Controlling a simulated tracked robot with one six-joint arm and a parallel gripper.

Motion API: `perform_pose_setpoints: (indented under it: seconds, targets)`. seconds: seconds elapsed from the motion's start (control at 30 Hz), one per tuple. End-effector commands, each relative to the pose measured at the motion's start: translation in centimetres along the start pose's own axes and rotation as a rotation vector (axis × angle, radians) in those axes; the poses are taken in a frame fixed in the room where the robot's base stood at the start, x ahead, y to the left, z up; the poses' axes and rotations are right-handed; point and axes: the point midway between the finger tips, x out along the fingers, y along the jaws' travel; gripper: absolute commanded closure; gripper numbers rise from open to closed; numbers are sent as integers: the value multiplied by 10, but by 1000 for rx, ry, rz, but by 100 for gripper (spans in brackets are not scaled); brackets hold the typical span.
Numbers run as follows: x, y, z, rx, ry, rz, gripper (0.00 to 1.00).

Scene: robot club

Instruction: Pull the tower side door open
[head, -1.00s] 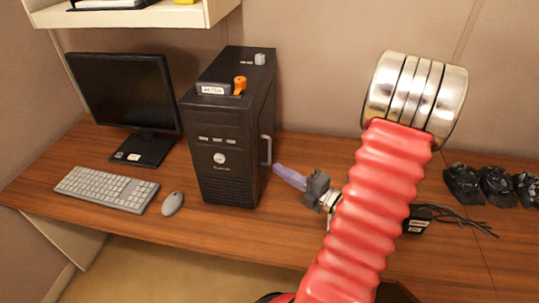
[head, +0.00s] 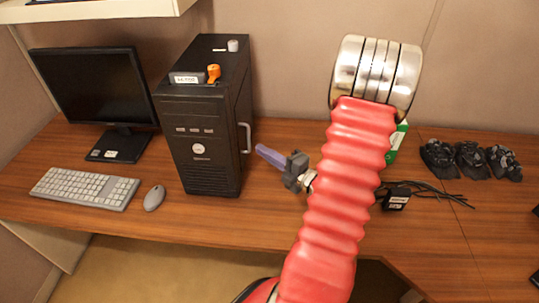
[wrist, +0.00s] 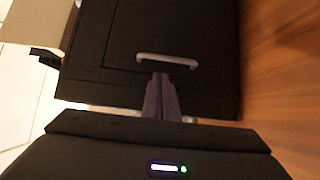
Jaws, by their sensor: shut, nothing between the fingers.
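The black computer tower (head: 200,128) stands on the desk. Its side door (wrist: 112,60) shows in the wrist view and looks closed. A pale grey bar handle (head: 246,138) stands out from that side; it also shows in the wrist view (wrist: 167,60). My gripper (head: 259,150) is just right of the handle in the head view, with its fingers pointing at the tower. In the wrist view its purple fingers (wrist: 160,88) are together and empty, with their tips just below the handle's middle. I cannot tell whether they touch it.
An orange knob (head: 213,72) and a grey cylinder (head: 233,45) sit on the tower's top. A monitor (head: 88,86), keyboard (head: 85,188) and mouse (head: 154,197) are to the left. Black adapter (head: 397,199) with cables lies right of my arm. The desk between tower and arm is clear.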

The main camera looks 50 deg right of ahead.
Motion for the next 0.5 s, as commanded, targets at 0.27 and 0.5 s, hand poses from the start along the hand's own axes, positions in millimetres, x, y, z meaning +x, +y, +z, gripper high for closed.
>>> perform_pose_setpoints:
  seconds: [0.27,0.5]
  targets:
    - [33,0,-1,-1,3,-1,100]
    - [59,0,-1,-1,2,0,100]
